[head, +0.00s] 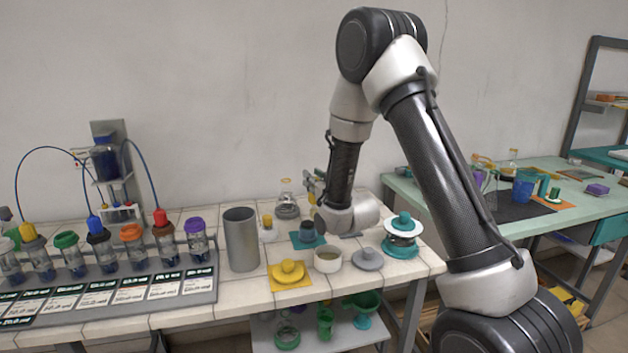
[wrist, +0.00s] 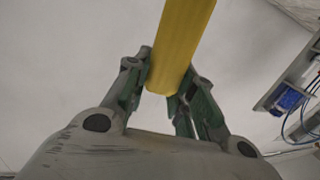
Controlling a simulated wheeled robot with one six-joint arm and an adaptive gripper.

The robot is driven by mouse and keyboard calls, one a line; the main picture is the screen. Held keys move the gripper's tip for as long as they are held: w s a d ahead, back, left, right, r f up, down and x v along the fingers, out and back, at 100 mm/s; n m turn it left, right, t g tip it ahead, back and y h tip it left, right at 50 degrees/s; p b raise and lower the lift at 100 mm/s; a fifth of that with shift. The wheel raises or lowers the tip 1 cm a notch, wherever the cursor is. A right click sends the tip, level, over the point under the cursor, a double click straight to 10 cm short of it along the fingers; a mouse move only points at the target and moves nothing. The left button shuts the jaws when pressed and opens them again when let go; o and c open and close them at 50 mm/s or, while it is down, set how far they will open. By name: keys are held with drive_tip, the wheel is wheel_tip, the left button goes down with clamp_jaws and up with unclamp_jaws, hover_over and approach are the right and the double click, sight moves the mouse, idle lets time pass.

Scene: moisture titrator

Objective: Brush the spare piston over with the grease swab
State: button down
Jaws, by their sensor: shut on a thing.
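My gripper (wrist: 170,82) is shut on a yellow, bar-like handle (wrist: 182,38) in the wrist view; I take it for the grease swab's handle. Its far end runs out of the top of that view, so the swab's tip is hidden. In the head view my gripper (head: 315,184) is small, partly behind my wrist, above the back of the tiled bench. A small blue-grey cylinder (head: 307,230) stands on a teal mat (head: 300,243) below it; it may be the spare piston, but I cannot tell for certain. The gripper is apart from it.
A tall grey cylinder (head: 241,240), a yellow knobbed piece (head: 289,270), a white bowl (head: 328,261), a grey knobbed lid (head: 367,260) and a white-and-teal spool (head: 402,232) crowd the bench. A rack of capped jars (head: 132,242) fills the left. A flask (head: 287,206) stands behind.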

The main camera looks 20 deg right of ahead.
drive_tip(key=shift+f, duration=0.85)
idle(0.7)
drive_tip(key=shift+w+a, duration=0.2)
drive_tip(key=shift+a, duration=1.9)
drive_tip(key=shift+s+d, duration=0.2)
drive_tip(key=shift+d, duration=1.95)
drive_tip(key=shift+r, duration=0.1)
